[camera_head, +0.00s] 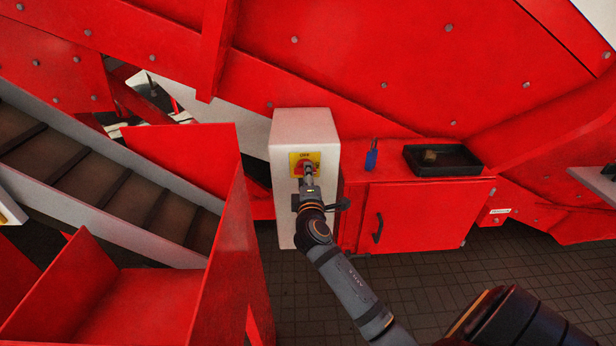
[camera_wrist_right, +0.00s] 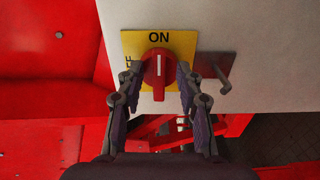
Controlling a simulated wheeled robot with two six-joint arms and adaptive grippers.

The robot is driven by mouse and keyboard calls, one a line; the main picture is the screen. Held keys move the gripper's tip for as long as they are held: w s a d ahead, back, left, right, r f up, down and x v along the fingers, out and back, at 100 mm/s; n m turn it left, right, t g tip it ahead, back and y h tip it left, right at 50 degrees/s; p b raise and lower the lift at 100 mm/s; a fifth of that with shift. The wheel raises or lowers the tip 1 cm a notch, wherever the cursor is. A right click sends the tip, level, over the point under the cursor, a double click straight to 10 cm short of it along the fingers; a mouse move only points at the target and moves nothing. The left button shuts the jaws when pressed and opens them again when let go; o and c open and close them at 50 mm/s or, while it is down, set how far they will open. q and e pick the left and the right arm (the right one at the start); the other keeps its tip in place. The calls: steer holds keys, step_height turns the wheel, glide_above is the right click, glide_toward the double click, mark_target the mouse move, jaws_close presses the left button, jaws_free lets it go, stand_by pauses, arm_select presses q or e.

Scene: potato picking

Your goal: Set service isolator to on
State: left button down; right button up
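The service isolator is a white box (camera_head: 301,128) with a yellow plate (camera_head: 318,157) and a red rotary knob. In the right wrist view the red knob (camera_wrist_right: 159,78) sits on the yellow plate (camera_wrist_right: 184,42), its white mark upright and pointing at the word ON. A label at the plate's left is partly hidden by a finger. My right gripper (camera_wrist_right: 160,68) faces the plate, its fingers spread on either side of the knob. I see no clear grip on the knob's raised bar. In the head view my right gripper (camera_head: 309,168) covers part of the knob. My left gripper is out of view.
A grey metal bracket with a hook (camera_wrist_right: 218,72) sticks out right of the plate. A red cabinet (camera_head: 420,215) stands right of the box, with a blue padlock (camera_head: 371,160) and black tray (camera_head: 474,169) on top. Red panels and a conveyor (camera_head: 100,183) lie left.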

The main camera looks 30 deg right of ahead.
steer(key=v, duration=0.7)
steer(key=shift+s, duration=0.25)
steer(key=shift+a, duration=0.15)
step_height(320, 180, down, 20)
steer(key=a+g+y, duration=0.3)
steer(key=y, duration=0.1)
steer(key=s+a+f+m+g+y, duration=0.15)
steer(key=s+f, duration=0.25)
steer(key=f, duration=0.6)
steer(key=s+f+m+g+y, duration=0.15)
steer(key=s+f, duration=0.25)
steer(key=f, duration=0.6)
steer(key=s+f+m+g, duration=0.2)
steer(key=s+f, duration=0.5)
steer(key=s, duration=0.4)
steer(key=s+f+m+g+y, duration=0.1)
steer(key=s+f+m+g, duration=0.2)
steer(key=s+f, duration=0.4)
steer(key=s+f+m+g, duration=0.3)
steer(key=s+f, duration=0.4)
steer(key=s, duration=0.9)
steer(key=shift+a+f+y, duration=0.2)
steer(key=shift+a+y, duration=0.05)
steer(key=shift+y, duration=0.15)
steer(key=shift+s, duration=0.1)
